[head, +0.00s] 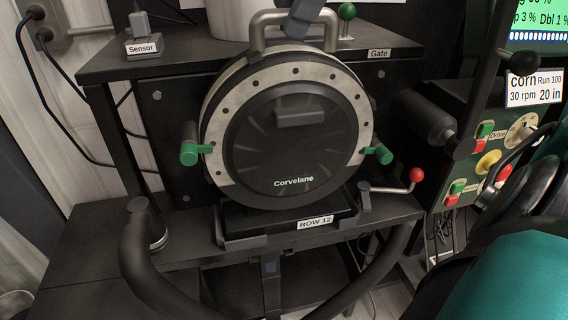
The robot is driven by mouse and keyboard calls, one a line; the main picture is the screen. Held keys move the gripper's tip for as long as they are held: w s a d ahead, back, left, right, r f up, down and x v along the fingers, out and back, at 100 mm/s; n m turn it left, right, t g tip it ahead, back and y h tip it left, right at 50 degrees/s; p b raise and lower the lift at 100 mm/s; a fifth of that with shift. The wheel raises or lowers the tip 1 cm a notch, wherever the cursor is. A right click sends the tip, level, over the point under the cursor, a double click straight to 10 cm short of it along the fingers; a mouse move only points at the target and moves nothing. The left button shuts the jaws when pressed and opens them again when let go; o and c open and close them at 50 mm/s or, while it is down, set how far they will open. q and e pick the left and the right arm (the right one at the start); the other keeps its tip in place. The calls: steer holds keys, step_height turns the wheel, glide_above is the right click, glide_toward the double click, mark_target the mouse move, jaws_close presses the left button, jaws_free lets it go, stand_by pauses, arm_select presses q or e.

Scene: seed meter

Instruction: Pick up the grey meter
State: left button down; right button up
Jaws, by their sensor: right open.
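The grey meter (213,113) is a large upright disc with a pale grey bolted rim and a black round cover marked "Corvelane". A grey loop handle (256,30) rises from its top. A dark blue-grey bar (303,16) crosses in front of the handle. The meter's foot sits at the black cradle (240,241) labelled "ROW 12". Green-tipped knobs stick out at its left (189,154) and right (381,154). My right gripper (492,198) is open at the right edge, well apart from the meter, partly hidden and cut off. My left gripper is out of view.
A red-balled lever (415,175) stands right of the cradle, and a green-balled lever (347,12) near the "Gate" label. A black cylinder (425,115) sticks out right of the meter. A control panel (462,190) is at right. A small "Sensor" box (141,47) stands upper left.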

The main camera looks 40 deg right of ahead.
steer(key=shift+c, duration=0.4)
jaws_close()
stand_by(0.8)
steer(key=shift+w+r, duration=0.1)
steer(key=shift+r, duration=0.25)
steer(key=shift+d, duration=0.1)
